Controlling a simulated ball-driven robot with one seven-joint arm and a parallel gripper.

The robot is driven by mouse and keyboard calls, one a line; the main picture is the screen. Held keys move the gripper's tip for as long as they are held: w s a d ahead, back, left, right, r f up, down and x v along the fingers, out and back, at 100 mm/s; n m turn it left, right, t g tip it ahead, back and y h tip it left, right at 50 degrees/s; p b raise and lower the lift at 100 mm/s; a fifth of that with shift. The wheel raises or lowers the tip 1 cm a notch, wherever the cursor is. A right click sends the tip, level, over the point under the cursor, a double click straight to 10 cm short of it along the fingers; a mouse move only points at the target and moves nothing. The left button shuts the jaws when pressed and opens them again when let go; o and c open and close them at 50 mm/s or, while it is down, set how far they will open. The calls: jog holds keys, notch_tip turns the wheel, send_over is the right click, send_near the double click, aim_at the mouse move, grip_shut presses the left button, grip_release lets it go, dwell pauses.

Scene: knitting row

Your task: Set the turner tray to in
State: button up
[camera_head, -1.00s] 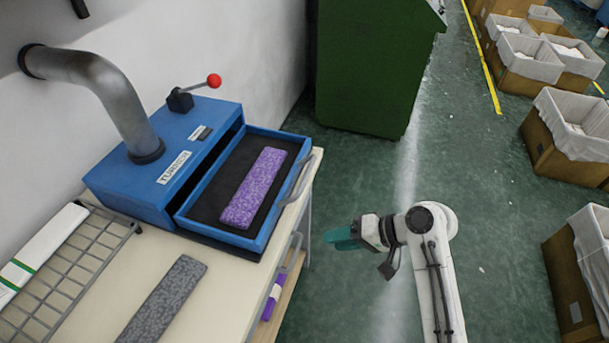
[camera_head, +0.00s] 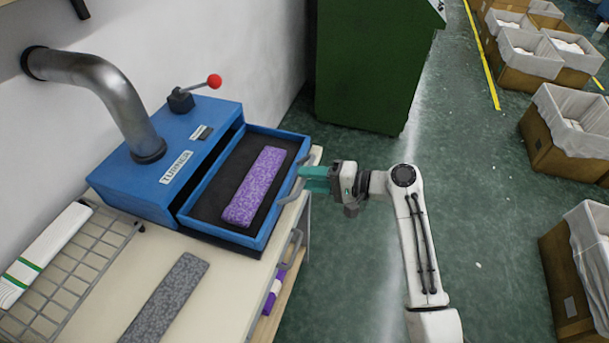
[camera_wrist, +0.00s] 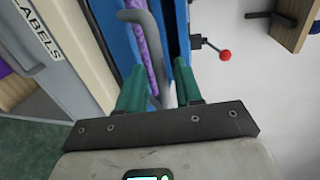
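The blue turner box (camera_head: 165,180) stands on the cream bench, with its tray (camera_head: 185,222) pulled out toward the right. A purple speckled knitted piece (camera_head: 254,187) lies in the tray on a dark lining. The tray has a grey bar handle (camera_wrist: 140,20) on its front. My gripper (camera_head: 306,178) is at the handle, its green fingers pointing at the tray front. In the wrist view my fingers (camera_wrist: 160,95) are apart, with the lower part of the handle between them. Whether they touch the handle I cannot tell.
A lever with a red knob (camera_head: 214,81) stands on the box. A grey knitted strip (camera_head: 166,298) and a wire rack (camera_head: 60,280) lie on the bench (camera_head: 220,290). A green cabinet (camera_head: 370,65) stands behind. Open floor and lined boxes (camera_head: 575,120) are at the right.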

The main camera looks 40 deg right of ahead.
jog(key=shift+x, duration=0.95)
grip_shut()
